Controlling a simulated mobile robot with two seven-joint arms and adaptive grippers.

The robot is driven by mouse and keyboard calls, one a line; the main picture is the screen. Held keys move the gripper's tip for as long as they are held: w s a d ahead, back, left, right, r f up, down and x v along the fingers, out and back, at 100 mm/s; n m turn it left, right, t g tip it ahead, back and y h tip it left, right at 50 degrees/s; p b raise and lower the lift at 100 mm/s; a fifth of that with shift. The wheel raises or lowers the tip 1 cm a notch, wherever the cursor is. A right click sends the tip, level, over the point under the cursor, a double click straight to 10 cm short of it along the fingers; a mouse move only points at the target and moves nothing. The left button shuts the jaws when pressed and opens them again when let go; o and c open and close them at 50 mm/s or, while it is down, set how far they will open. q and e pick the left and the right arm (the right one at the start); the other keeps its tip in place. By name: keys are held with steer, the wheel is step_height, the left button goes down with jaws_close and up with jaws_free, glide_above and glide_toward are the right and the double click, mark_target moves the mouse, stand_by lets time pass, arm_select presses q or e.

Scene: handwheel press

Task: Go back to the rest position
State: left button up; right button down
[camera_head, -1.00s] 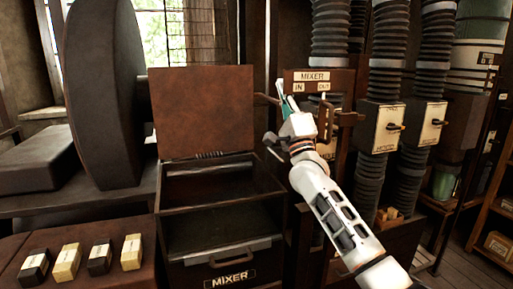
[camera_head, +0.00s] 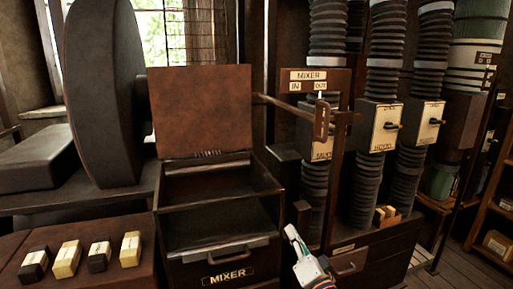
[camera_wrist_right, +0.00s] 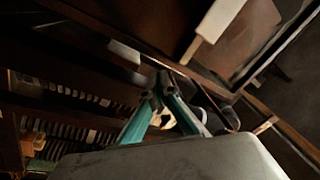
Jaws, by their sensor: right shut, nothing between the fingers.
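My right gripper (camera_head: 291,232) is low in the head view, in front of the right side of the mixer box. It is white, shut and empty, and the rest of the right arm drops out of the bottom edge. In the right wrist view its teal fingers (camera_wrist_right: 161,84) meet at the tips with nothing between them. My left gripper is in neither view.
The mixer box (camera_head: 216,202) stands open with its brown lid (camera_head: 200,110) upright. The MIXER IN/OUT panel with its lever (camera_head: 322,115) stands behind. Labelled boxes (camera_head: 384,127) hang on ribbed pipes at right. Several small blocks (camera_head: 67,259) lie on the left bench.

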steer(key=s+d+f+n+g+h, duration=0.1)
steer(key=s+d+f+n+g, duration=0.1)
steer(key=s+f, duration=0.6)
steer(key=s+d+f+n+g, duration=0.2)
steer(key=s+f, duration=0.5)
steer(key=f, duration=0.2)
steer(key=s+d+f+n+g, duration=0.1)
steer(key=s+f+n, duration=0.1)
steer(key=s, duration=0.5)
steer(key=s+d+f+n+g+h, duration=0.1)
steer(key=s+d+f+n+g, duration=0.1)
steer(key=s+f, duration=0.3)
steer(key=s+d+f+n+g+h, duration=0.1)
steer(key=s+f, duration=0.3)
steer(key=s, duration=0.4)
steer(key=shift+s+d+f+n, duration=0.2)
steer(key=shift+s+d+n, duration=0.1)
steer(key=shift+d+n, duration=0.4)
